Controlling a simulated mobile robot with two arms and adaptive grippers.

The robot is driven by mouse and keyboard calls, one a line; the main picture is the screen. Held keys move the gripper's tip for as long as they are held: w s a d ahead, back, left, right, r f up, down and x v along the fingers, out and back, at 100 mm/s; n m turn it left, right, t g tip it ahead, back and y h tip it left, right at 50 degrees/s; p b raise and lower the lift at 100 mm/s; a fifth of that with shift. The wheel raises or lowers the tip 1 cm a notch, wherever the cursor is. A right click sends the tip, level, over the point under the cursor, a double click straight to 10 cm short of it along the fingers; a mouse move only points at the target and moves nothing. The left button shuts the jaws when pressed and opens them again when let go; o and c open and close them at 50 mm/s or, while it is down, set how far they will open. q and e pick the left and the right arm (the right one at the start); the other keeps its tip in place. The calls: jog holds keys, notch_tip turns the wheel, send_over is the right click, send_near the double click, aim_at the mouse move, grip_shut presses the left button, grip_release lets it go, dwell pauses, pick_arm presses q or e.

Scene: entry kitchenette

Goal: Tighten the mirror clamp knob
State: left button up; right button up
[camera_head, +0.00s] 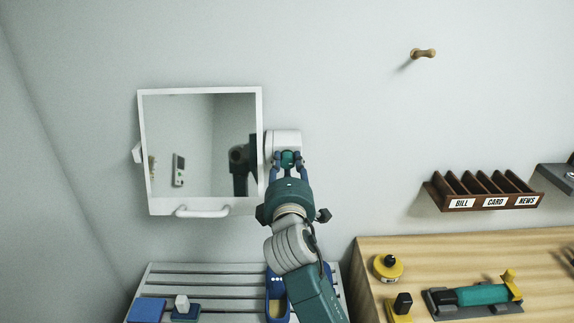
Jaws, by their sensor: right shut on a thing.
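The square mirror (190,140) hangs on the grey wall in a white frame, slightly tilted. A white handle (202,210) runs along its lower edge. A white clamp block (284,137) sits at the mirror's right edge. My right gripper (289,163) reaches up from below and is shut on the knob, one finger on each side. My left gripper is out of view.
A slatted bench (225,275) below the mirror holds small blue items and a blue shoe-like object (276,295). A wooden counter (375,255) at right carries a yellow round container (388,268) and a teal tool (482,296). A labelled rack (485,190) and peg (424,54) are on the wall.

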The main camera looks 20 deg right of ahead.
jog(key=shift+d+f, duration=0.1)
jog(key=shift+f, duration=0.05)
jog(key=o, duration=1.1)
jog(key=shift+o, duration=0.2)
jog(key=shift+s, duration=0.15)
jog(key=shift+s, duration=0.35)
jog(key=v, duration=1.1)
jog(key=shift+s, duration=0.15)
